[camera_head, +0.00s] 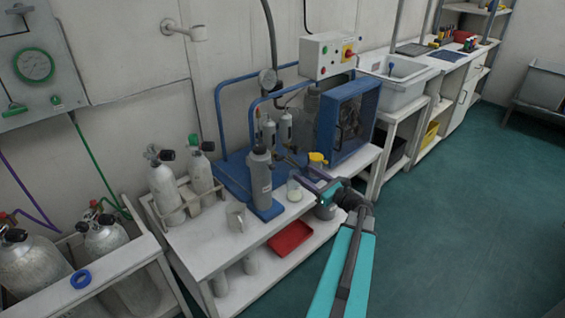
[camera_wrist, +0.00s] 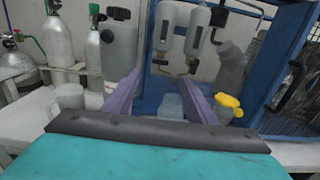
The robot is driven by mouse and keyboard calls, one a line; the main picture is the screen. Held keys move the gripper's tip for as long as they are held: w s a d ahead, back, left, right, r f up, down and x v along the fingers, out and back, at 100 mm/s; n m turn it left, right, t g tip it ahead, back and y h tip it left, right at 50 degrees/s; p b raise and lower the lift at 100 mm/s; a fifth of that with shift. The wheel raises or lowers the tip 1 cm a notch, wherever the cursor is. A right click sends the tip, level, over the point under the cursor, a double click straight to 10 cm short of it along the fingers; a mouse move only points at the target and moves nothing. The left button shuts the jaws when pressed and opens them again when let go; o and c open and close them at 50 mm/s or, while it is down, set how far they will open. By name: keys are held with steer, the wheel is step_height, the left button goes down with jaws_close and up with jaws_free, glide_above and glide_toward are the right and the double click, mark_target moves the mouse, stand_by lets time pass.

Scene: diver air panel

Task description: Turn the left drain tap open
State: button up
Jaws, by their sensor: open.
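Two pale filter cylinders hang side by side on the blue frame, the left one (camera_wrist: 171,30) and the right one (camera_wrist: 197,32) in the wrist view. They also show small in the head view (camera_head: 268,132). Under the left cylinder is a small dark, brassy fitting that looks like the left drain tap (camera_wrist: 161,62). A similar fitting, the right tap (camera_wrist: 192,63), sits under the right one. How far either is turned cannot be told. My gripper (camera_wrist: 163,80) has its purple fingers apart and empty, in front of and below the taps; it shows in the head view too (camera_head: 308,178).
A grey cylinder (camera_head: 260,180) stands left of my gripper. A clear jar (camera_head: 294,190) and a metal mug (camera_head: 236,217) stand on the white bench. A yellow-capped item (camera_wrist: 228,104) is near my right finger. A blue box-framed unit (camera_head: 350,122) stands to the right.

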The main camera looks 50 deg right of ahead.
mark_target(281, 159)
steer(key=w, duration=0.8)
steer(key=w+d+p, duration=0.1)
steer(key=w, duration=0.4)
